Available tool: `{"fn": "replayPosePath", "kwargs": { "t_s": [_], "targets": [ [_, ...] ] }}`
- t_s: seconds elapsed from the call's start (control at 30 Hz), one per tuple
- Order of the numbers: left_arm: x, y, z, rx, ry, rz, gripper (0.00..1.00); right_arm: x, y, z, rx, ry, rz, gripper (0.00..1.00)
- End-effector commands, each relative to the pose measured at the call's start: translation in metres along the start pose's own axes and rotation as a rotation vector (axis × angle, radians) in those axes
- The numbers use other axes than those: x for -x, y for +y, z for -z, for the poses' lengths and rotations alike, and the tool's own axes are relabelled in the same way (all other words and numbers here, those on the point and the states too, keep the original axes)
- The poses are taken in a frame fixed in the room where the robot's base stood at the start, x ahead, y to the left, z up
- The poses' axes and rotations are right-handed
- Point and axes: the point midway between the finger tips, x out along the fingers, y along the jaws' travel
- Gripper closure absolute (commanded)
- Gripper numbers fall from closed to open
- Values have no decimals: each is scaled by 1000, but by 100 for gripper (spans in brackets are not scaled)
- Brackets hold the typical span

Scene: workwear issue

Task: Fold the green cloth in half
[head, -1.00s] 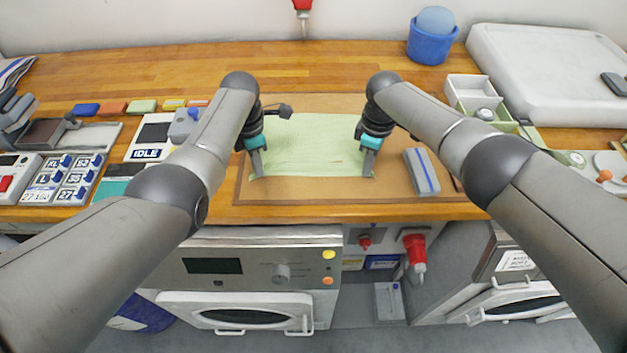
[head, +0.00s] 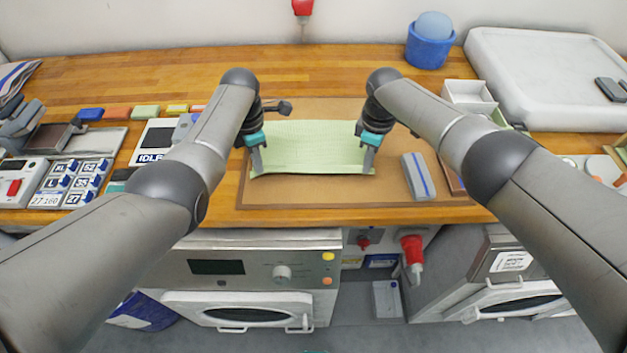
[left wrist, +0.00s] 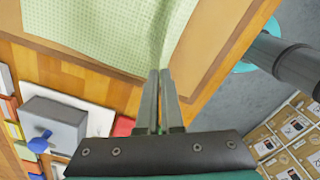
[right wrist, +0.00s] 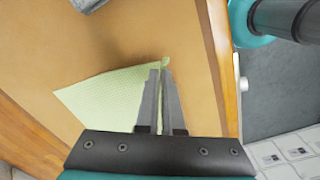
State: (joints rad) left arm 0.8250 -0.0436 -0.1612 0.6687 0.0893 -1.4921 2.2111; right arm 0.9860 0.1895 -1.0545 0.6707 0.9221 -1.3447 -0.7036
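The light green cloth (head: 312,148) lies on the brown mat, its near edge slightly wavy and seemingly a little raised. My left gripper (head: 257,162) is at the cloth's near left corner. In the left wrist view its fingers (left wrist: 159,75) are close together with the cloth (left wrist: 110,30) running into the tips, creased there. My right gripper (head: 369,160) is at the near right corner. In the right wrist view its fingers (right wrist: 162,72) are close together with a bit of the cloth (right wrist: 105,95) pinched between the tips.
The brown mat (head: 290,200) has bare room in front of the cloth. A grey block with a blue stripe (head: 418,176) lies right of the cloth. A label device (head: 155,140) stands to the left. White trays (head: 468,92) and a blue bucket (head: 429,45) are behind right.

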Motion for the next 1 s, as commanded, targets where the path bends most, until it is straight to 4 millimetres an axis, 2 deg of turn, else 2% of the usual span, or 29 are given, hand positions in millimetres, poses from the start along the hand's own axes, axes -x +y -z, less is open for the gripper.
{"fn": "replayPosePath", "kwargs": {
  "t_s": [0.17,0.67,1.0],
  "targets": [
    [12,1,2,1,3,-2,100,11,1,-2,-2,-4,-1,100],
    [14,1,1,1,2,-4,100,14,1,-2,-2,-3,-3,100],
    [45,-1,0,2,-14,-31,100,45,0,-1,-8,12,-31,100]
  ]
}}
